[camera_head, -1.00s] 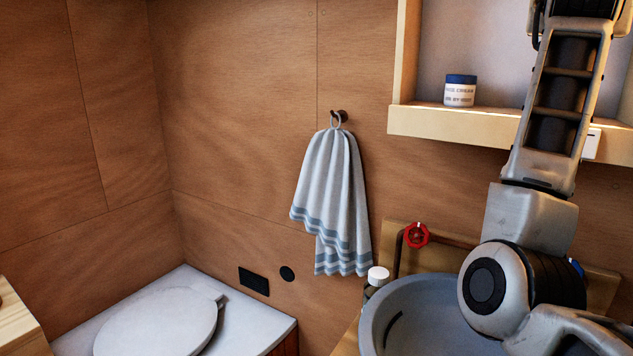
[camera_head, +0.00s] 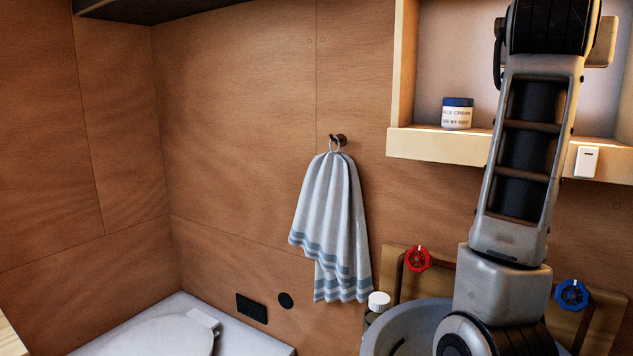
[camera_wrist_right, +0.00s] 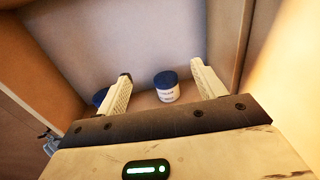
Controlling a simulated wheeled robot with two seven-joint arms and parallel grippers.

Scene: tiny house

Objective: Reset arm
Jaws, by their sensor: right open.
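My right arm (camera_head: 520,150) rises on the right of the head view, in front of the sink and the wall shelf. Its gripper is outside the head view. In the right wrist view my right gripper (camera_wrist_right: 160,88) is open, its two pale fingers well apart with nothing held between them. A white jar with a blue lid (camera_wrist_right: 167,86) stands beyond the fingers, apart from them. The jar also shows on the shelf in the head view (camera_head: 457,114). A second dark blue lid (camera_wrist_right: 100,96) is partly hidden behind the left finger. My left gripper is not in view.
A wooden shelf (camera_head: 430,146) is on the wall. Below it are a grey basin (camera_head: 395,322), a red valve (camera_head: 417,259), a blue valve (camera_head: 571,295) and a white-capped bottle (camera_head: 378,302). A striped towel (camera_head: 333,225) hangs left of them. A toilet lid (camera_head: 165,338) is at lower left.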

